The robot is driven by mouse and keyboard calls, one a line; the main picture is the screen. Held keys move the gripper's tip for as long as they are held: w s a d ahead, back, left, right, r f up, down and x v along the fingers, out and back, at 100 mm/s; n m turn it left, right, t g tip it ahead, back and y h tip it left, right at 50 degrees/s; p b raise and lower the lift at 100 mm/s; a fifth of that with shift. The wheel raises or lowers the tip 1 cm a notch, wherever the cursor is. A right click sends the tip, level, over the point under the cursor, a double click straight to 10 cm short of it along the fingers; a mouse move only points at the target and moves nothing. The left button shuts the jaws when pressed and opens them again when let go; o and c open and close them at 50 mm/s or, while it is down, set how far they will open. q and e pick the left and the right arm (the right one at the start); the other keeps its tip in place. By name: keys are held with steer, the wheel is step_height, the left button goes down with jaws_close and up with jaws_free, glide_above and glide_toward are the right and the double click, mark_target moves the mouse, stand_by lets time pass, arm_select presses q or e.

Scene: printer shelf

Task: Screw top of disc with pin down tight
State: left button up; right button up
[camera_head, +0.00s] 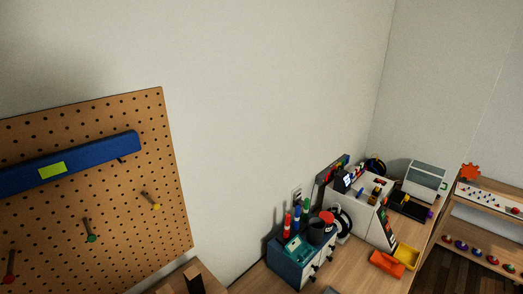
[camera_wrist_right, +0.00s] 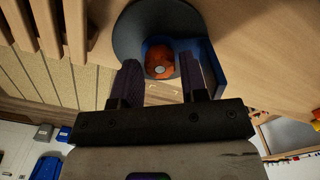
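In the right wrist view, a round orange-brown piece (camera_wrist_right: 159,61) with a small pale spot shows between the fingertips of my right gripper (camera_wrist_right: 159,66). A large dark grey disc (camera_wrist_right: 130,35) lies beyond it, and a blue part (camera_wrist_right: 206,60) curves around its right side. My right gripper's two dark fingers are apart, one on each side of the orange-brown piece. I see a gap at the fingers' inner sides, but cannot tell whether they touch it. The pin cannot be made out clearly. My left gripper is not in view.
In the right wrist view, wooden slats (camera_wrist_right: 45,30) stand close at the left. In the head view, a pegboard (camera_head: 120,190) with a blue bar (camera_head: 85,157) is at left. A wooden bench (camera_head: 355,278) with a blue-green box (camera_head: 287,268) and an orange part (camera_head: 387,264) is at right.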

steer(key=n, duration=0.4)
steer(key=shift+n, duration=0.3)
steer(key=n, duration=1.2)
steer(key=shift+n, duration=0.3)
